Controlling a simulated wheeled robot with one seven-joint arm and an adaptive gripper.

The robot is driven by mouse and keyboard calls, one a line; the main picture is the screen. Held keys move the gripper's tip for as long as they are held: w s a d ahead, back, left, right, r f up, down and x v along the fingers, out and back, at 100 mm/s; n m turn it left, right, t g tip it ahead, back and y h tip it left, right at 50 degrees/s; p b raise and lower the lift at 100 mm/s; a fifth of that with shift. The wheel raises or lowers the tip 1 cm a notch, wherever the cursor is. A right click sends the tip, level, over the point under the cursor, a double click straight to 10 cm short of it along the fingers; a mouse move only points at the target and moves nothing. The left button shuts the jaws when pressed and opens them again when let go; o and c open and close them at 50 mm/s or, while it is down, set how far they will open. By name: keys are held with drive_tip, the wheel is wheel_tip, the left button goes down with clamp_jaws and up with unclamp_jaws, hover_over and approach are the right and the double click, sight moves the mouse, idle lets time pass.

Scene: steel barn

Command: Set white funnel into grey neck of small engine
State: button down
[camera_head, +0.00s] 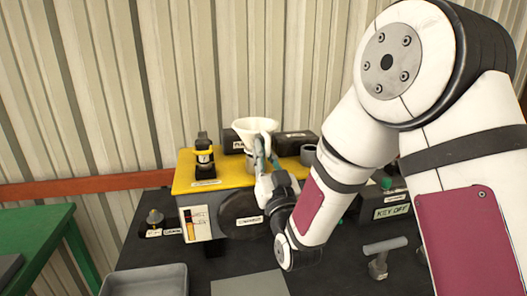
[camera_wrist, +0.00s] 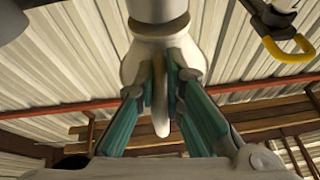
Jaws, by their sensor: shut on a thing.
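The white funnel (camera_head: 252,127) is upright above the yellow-topped small engine (camera_head: 222,177) in the head view, its wide mouth up. My gripper (camera_head: 262,147) is shut on the funnel's side from the front right. In the wrist view, my gripper's teal fingers (camera_wrist: 162,88) close around a thin white tab of the funnel (camera_wrist: 145,52). A grey cylinder, apparently the neck (camera_wrist: 158,9), lines up with the funnel's narrow end. A tan ring shows between them. The neck is partly hidden in the head view, and I cannot tell how far the spout is inside it.
A grey cup-like part (camera_head: 308,155) and dark boxes stand right and behind. A grey tray (camera_head: 146,280) lies at the front left. A green table (camera_head: 40,245) is at far left.

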drive_tip(key=shift+f+b, duration=0.3)
drive_tip(key=shift+f, duration=0.25)
drive_tip(key=c, duration=1.6)
unclamp_jaws()
drive_tip(key=shift+s+f, duration=0.1)
drive_tip(key=v, duration=0.7)
drive_tip(key=shift+s+d, duration=0.1)
drive_tip(key=shift+s, duration=0.05)
